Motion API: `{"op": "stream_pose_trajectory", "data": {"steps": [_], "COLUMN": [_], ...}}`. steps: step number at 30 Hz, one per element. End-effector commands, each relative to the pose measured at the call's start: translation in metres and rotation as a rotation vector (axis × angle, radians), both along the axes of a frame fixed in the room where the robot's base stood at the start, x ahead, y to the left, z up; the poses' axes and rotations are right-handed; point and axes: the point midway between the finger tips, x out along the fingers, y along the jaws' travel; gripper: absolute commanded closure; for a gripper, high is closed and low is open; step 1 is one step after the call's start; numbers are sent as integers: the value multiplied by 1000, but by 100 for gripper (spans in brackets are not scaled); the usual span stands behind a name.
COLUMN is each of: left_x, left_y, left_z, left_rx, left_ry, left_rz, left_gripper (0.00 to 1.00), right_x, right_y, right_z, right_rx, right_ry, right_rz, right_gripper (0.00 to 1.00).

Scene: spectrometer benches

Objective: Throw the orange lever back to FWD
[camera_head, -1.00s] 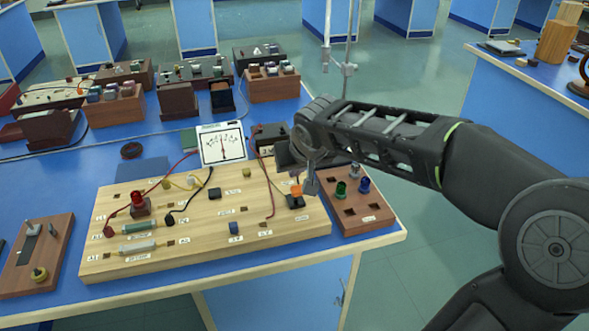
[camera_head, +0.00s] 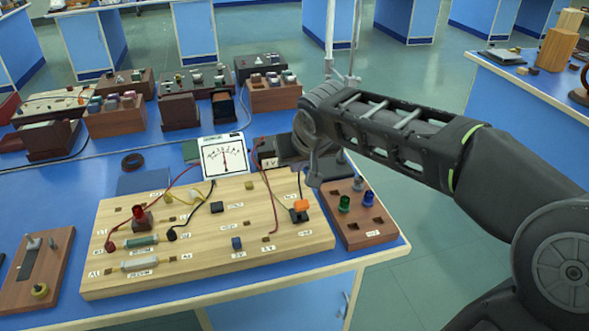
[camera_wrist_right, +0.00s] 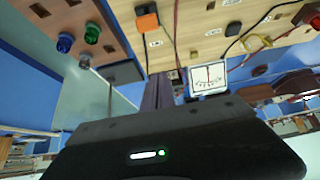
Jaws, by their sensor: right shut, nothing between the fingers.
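The orange lever (camera_head: 301,205) sits on a small black base at the right end of the wooden circuit board (camera_head: 205,265). It also shows at the top of the right wrist view (camera_wrist_right: 147,14). The labels beside it are too small to read. My right gripper (camera_head: 315,178) is shut and empty, just behind and to the right of the lever, apart from it. Part of it is hidden by my wrist. The white meter (camera_head: 223,155) stands behind the board with its needle near upright. My left gripper is not in view.
A brown tray (camera_head: 375,237) with green and blue lamps adjoins the board's right end. A dark box (camera_head: 283,150) stands beside the meter. Red and black wires cross the board. Several wooden boxes fill the bench's back. The board's front edge is clear.

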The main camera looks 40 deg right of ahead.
Motion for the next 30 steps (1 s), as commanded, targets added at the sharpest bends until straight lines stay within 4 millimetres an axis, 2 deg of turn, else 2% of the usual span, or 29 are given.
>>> {"op": "stream_pose_trajectory", "data": {"steps": [3,10,30], "left_x": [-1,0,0], "left_y": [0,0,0], "left_z": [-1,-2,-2], "left_rx": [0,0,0], "left_ry": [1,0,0], "left_rz": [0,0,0], "left_gripper": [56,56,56], "right_x": [-17,-37,-41], "right_y": [6,13,14], "right_z": [20,42,45], "right_rx": [-2,-1,0], "right_ry": [-5,-2,1], "right_rz": [0,0,0], "right_gripper": [100,100,100]}}
